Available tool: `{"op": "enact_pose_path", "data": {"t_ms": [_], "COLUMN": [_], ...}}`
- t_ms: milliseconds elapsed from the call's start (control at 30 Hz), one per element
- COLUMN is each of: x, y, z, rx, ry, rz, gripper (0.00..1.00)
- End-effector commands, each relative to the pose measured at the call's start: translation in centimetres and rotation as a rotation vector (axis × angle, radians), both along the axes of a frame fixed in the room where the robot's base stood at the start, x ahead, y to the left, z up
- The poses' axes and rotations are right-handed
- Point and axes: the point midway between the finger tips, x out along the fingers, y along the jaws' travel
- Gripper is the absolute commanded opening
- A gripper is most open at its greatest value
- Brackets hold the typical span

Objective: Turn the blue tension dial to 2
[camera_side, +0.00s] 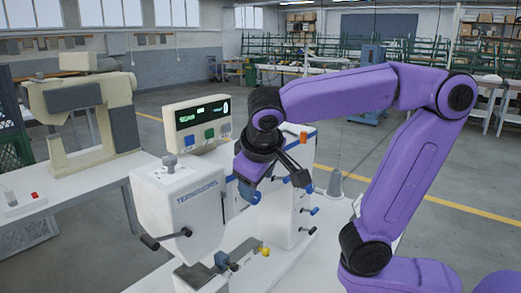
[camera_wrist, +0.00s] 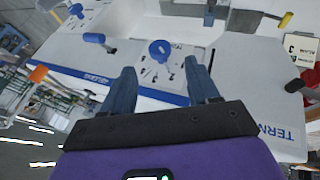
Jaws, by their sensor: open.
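In the wrist view a blue dial (camera_wrist: 160,48) with a raised grip sits on a pale plate with small dark marks around it. My gripper (camera_wrist: 160,66) is open, with one dark blue finger on each side of the line to the dial. The dial lies just beyond the fingertips, and nothing is between the fingers. In the side view my gripper (camera_side: 273,184) points down at the white press (camera_side: 190,205). There my gripper largely covers the dial's area, and I cannot tell the dial apart.
Other blue knobs stand on the press, one left of the dial (camera_wrist: 95,38). An orange knob (camera_side: 304,134) tops the column. A dark crank handle (camera_side: 165,239) and a yellow knob (camera_side: 263,250) stick out. A display panel (camera_side: 197,123) stands behind.

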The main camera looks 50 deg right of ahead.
Motion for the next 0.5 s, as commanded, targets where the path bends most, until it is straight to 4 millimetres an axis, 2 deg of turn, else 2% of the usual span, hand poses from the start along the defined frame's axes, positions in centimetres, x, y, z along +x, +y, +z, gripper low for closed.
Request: {"op": "enact_pose_path", "data": {"t_ms": [33, 300, 500], "x": [-0.4, -2.5, -3.7], "y": [0.6, 2.7, 3.7], "z": [1.1, 5.8, 8.2], "rx": [0.004, 0.002, 0.000], "ry": [-0.005, -0.003, -0.001], "rz": [0.004, 0.002, 0.002], "gripper": [0.60, 0.60, 0.60]}}
